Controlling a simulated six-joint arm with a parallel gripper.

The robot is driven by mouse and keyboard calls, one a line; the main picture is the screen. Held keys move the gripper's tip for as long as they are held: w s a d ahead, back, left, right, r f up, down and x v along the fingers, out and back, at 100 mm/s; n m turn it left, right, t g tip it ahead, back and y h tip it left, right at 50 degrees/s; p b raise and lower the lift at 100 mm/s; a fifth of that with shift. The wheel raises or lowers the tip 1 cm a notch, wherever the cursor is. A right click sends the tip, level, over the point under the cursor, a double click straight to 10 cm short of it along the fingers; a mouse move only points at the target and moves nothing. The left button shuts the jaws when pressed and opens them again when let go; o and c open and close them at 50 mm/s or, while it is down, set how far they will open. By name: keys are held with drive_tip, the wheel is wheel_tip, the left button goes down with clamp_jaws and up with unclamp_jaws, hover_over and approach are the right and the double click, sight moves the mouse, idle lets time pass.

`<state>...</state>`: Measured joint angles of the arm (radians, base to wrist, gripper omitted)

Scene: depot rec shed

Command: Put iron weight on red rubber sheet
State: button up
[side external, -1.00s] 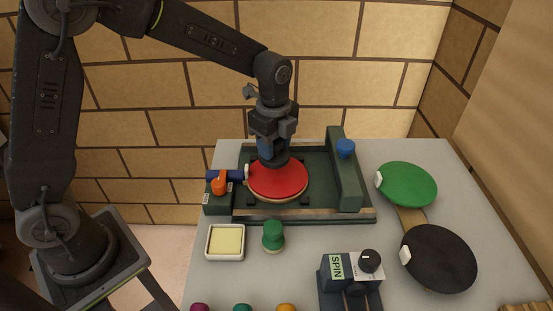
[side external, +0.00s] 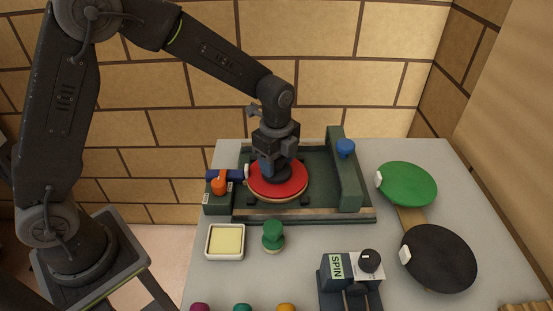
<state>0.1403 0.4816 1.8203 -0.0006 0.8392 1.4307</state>
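The red rubber sheet (side external: 293,189) is a round red disc lying on a pale round base in the dark green frame. The iron weight (side external: 277,176) is a dark, squat round piece over the middle of the sheet. It looks to be at or very near the sheet's surface; I cannot tell whether it touches. My gripper (side external: 273,165) points down above the sheet and appears shut on the iron weight. The fingers partly hide the weight's top.
The green frame (side external: 357,190) has a raised right bar with a blue knob (side external: 346,147). An orange knob (side external: 218,187) and blue cylinder stand left. In front are a cream tray (side external: 225,255), green knob (side external: 273,236) and SPIN device (side external: 338,268). Green (side external: 406,184) and black paddles (side external: 440,260) lie right.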

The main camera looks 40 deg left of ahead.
drive_tip(key=shift+o, duration=1.2)
drive_tip(key=shift+r, duration=0.1)
wheel_tip(320, 180, up, 12)
drive_tip(key=s+a+r+n+t, duration=0.2)
drive_tip(key=s+r+n, duration=0.3)
drive_tip(key=s, duration=0.1)
drive_tip(key=s+a+n+t, duration=0.3)
drive_tip(key=s+a+n, duration=0.1)
drive_tip(key=s+n, duration=0.9)
drive_tip(key=s, duration=0.2)
drive_tip(key=shift+s+f+t, duration=0.3)
